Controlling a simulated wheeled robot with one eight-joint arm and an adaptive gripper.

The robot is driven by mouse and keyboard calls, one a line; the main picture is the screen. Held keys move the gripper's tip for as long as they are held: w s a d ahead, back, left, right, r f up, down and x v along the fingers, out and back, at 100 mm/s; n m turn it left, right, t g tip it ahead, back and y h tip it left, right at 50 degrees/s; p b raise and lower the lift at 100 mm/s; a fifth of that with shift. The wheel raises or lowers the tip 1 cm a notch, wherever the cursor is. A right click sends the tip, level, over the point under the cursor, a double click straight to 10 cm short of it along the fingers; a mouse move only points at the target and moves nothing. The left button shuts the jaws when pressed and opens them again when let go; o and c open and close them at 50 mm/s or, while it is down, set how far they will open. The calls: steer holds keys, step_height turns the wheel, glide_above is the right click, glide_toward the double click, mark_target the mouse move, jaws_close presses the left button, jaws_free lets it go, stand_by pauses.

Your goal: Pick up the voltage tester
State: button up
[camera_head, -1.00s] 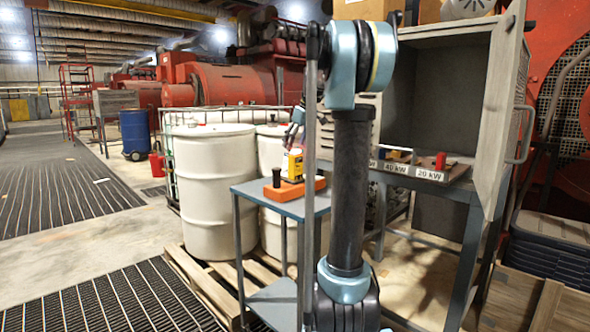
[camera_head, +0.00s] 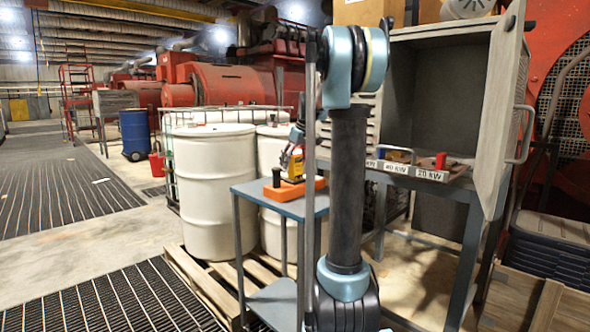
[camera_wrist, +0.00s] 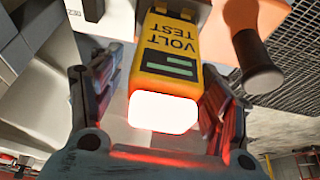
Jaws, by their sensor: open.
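The voltage tester (camera_wrist: 172,45) is yellow with an orange edge, a white end and the words VOLT TEST. In the wrist view it lies between the two fingers of my open gripper (camera_wrist: 160,110), with visible gaps on both sides. In the head view the tester (camera_head: 293,166) stands in the orange block (camera_head: 305,186) on the small blue-grey table (camera_head: 300,208). My gripper (camera_head: 291,150) is at the tester's upper part there, partly covering it. Whether the fingers touch it cannot be told from the head view.
A black-handled item (camera_wrist: 258,65) stands close beside the tester on the block. White barrels (camera_head: 213,190) stand on a pallet behind the table. A grey cabinet (camera_head: 440,90) with its door open is at the right, above a shelf labelled 20 kW.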

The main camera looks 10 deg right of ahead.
steer(key=shift+c, duration=0.6)
steer(key=c, duration=1.3)
